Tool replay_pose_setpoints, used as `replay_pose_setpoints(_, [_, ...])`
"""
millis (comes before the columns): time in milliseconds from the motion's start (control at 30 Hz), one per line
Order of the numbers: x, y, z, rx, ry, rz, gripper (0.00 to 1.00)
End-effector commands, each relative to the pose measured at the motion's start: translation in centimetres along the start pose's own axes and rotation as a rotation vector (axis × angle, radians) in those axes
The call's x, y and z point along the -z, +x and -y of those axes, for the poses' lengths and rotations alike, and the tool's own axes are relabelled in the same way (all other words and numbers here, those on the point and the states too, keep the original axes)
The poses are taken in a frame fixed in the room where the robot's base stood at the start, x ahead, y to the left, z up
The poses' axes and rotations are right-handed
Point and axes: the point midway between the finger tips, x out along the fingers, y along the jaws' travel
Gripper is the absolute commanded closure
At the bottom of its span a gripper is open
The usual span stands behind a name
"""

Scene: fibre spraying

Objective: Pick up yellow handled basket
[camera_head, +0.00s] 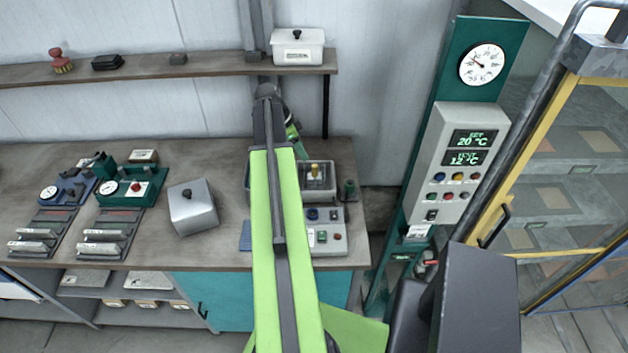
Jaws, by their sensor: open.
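The yellow handle (316,172) of the basket stands up from an open grey metal tank (328,190) on the bench, just right of my green arm. The basket's body is down inside the tank and mostly hidden. My arm crosses in front of the tank's left part. My gripper (298,150) hangs beyond the arm's far end, above and slightly left of the yellow handle. It is open and apart from the handle. It is small and partly hidden behind my arm, so its fingers are hard to make out.
A control box (325,238) sits in front of the tank. A grey lidded box (192,207) and green gauge device (130,187) stand left. A shelf (190,68) holding a white lidded box (298,46) runs above. A control panel (458,165) and yellow-framed cabinet (528,200) are right.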

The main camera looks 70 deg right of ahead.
Motion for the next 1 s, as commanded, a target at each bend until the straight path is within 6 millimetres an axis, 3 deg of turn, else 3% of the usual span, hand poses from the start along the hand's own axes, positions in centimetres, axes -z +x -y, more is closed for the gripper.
replay_pose_setpoints(33, [-0.4, 1.9, 0.0, 0.0, 0.001, 0.0, 0.52])
replay_pose_setpoints(400, [-0.5, 10.1, 0.0, 0.001, -0.002, 0.0, 0.52])
replay_pose_setpoints(733, [-0.2, 11.4, 0.0, 0.001, -0.004, 0.001, 0.52])
replay_pose_setpoints(1000, [-0.3, 15.9, 0.0, 0.001, -0.005, 0.001, 0.52])
